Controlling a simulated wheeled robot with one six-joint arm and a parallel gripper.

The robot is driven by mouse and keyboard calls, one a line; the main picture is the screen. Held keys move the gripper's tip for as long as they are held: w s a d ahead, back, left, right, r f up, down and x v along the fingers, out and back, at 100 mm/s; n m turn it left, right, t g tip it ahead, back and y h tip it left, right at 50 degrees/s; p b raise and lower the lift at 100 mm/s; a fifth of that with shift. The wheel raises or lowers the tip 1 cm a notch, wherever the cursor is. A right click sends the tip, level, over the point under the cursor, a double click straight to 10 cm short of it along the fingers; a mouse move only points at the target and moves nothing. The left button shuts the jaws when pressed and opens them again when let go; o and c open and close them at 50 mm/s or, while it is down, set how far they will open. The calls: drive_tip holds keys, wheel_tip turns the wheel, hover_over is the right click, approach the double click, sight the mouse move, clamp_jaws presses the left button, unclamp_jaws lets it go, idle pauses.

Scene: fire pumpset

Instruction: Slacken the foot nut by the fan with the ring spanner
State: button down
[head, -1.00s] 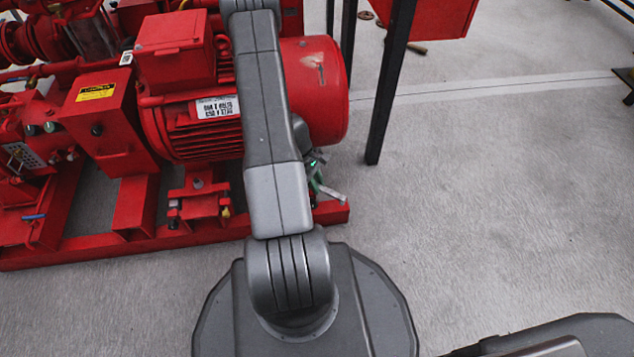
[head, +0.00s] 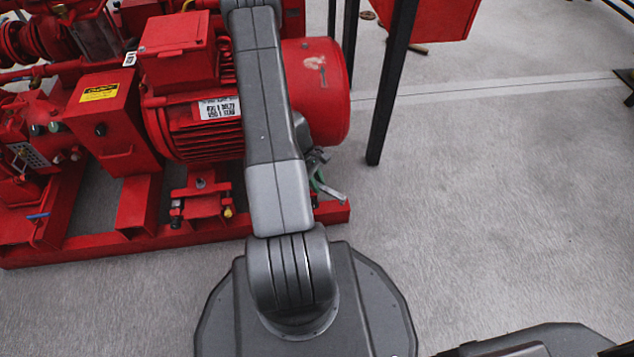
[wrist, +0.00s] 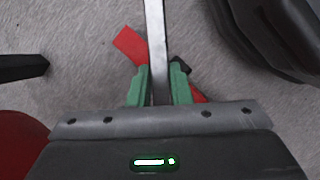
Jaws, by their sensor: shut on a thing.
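The ring spanner (wrist: 155,35) is a flat steel bar. In the wrist view my gripper (wrist: 159,88) is shut on it between green finger pads, and the bar runs up out of the picture, so its far end is not seen. In the head view my gripper (head: 317,178) shows low beside the motor's fan end, partly behind my arm, with a piece of the spanner (head: 331,193) sticking out down-right. The round red fan cover (head: 318,88) is at the motor's right end. The foot nut by the fan is hidden; I cannot tell whether the spanner touches it.
The red base frame (head: 130,243) runs along the floor under the motor (head: 195,130). Another motor foot (head: 200,190) shows left of my arm. A dark post (head: 389,90) stands right of the fan cover. The concrete floor to the right is clear.

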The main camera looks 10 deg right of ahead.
drive_tip(key=shift+r+p, duration=1.15)
drive_tip(key=shift+r, duration=0.7)
drive_tip(key=shift+f, duration=0.1)
